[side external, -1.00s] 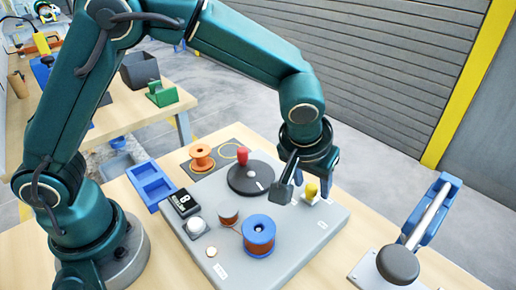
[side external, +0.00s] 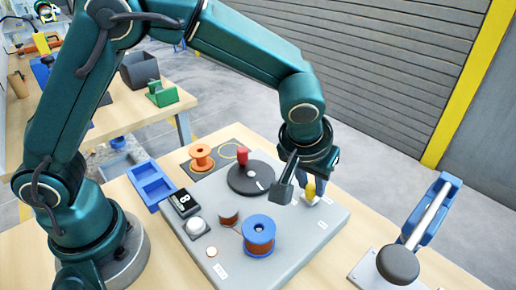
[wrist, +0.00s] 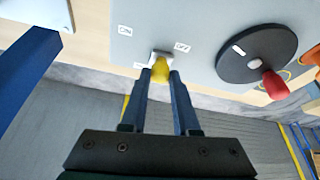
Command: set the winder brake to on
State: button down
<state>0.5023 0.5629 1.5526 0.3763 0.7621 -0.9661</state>
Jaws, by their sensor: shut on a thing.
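In the side view my gripper (side external: 312,180) partly hides the lever.
A dark turntable disc (side external: 250,180) with a red knob (side external: 243,157) is beside the lever. A blue spool (side external: 259,233), an orange spool (side external: 201,157) and a counter box (side external: 184,203) stand around the board. A blue-handled device (side external: 425,220) stands at the right.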

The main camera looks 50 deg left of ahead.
aim_at(329, 207)
dwell(0.6)
jog(key=shift+d, duration=1.95)
jog(key=c, duration=0.7)
grip_release()
jog(key=shift+o, duration=0.2)
jog(key=v, duration=0.5)
jog(key=shift+r, duration=0.1)
